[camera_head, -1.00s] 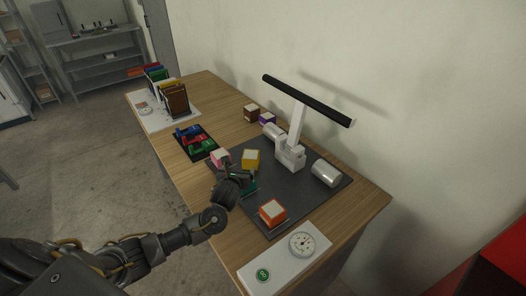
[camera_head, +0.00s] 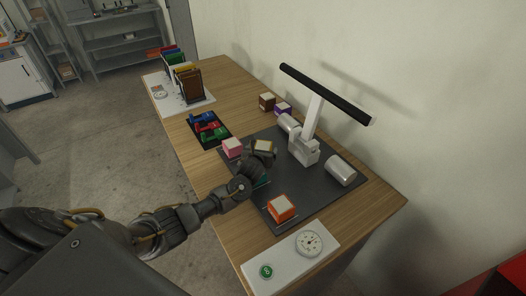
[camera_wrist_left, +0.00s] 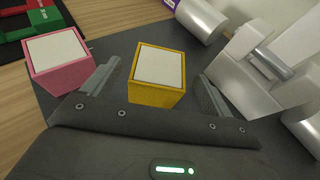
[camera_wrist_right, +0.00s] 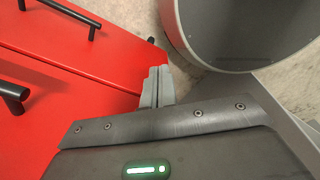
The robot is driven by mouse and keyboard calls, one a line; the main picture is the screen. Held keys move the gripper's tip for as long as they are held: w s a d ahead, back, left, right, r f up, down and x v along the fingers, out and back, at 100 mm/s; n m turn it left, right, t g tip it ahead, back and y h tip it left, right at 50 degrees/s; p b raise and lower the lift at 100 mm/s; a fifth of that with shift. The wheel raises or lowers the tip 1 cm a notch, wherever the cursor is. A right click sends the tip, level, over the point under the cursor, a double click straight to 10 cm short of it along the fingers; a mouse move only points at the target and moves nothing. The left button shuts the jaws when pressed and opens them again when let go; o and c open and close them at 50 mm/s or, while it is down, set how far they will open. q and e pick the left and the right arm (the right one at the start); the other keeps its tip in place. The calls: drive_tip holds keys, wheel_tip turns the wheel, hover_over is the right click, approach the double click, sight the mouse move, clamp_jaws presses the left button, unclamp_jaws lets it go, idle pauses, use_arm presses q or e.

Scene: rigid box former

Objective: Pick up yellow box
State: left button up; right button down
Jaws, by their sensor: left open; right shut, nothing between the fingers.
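The yellow box (camera_wrist_left: 157,94), with a white top, stands on the dark mat between the spread fingers of my left gripper (camera_wrist_left: 156,90) in the left wrist view. The fingers show at either side of it, with a gap on each side. In the head view my left gripper (camera_head: 263,158) hides most of the yellow box, leaving its pale top (camera_head: 263,146) in sight. A pink box (camera_wrist_left: 60,61) stands just left of the left finger. My right gripper (camera_wrist_right: 157,88) is shut and empty, in front of a red cabinet, away from the table.
The dark mat (camera_head: 318,192) also bears an orange box (camera_head: 281,208), white cylinders (camera_head: 341,170) and a white stand with a black bar (camera_head: 325,95). A dial plate (camera_head: 290,262) lies at the near end. A red cabinet (camera_wrist_right: 75,75) and a grey round bin (camera_wrist_right: 245,40) are near my right gripper.

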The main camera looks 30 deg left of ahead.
sight(263, 146)
use_arm(q)
drive_tip(key=shift+w+a, duration=0.15)
drive_tip(key=shift+w, duration=0.2)
drive_tip(key=shift+p+x, duration=0.5)
drive_tip(key=shift+x, duration=1.7)
drive_tip(key=shift+r, duration=0.15)
drive_tip(key=c, duration=1.1)
